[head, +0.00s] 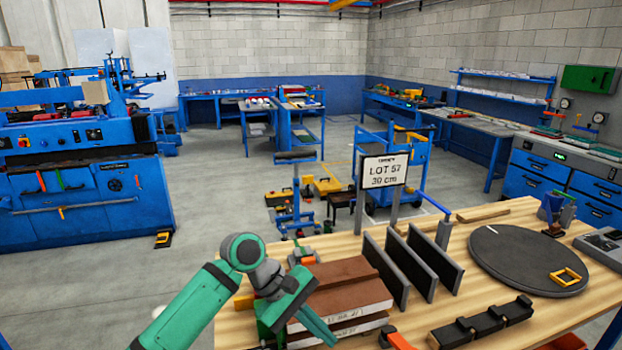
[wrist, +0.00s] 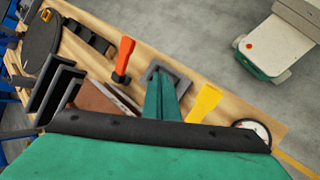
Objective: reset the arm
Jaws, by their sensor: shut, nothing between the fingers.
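My green arm reaches in from the lower left of the head view. My gripper (head: 328,336) points down to the right, beside the front left of a stack of brown-topped panels (head: 352,274) with pale, written-on edges. In the wrist view my gripper's teal fingers (wrist: 162,88) are together with nothing between them. They appear over a dark grey square frame (wrist: 180,76) on the wooden bench. I cannot tell whether they touch it. The panel stack shows to their left in the wrist view (wrist: 98,100), partly hidden by the gripper body.
Upright dark panels (head: 408,262) and a LOT 57 sign (head: 384,171) stand behind the stack on the bench (head: 483,288). A round grey turntable (head: 515,262) lies right. An orange-handled tool (wrist: 123,56), a yellow piece (wrist: 204,102) and a dial (wrist: 254,128) sit near the fingers.

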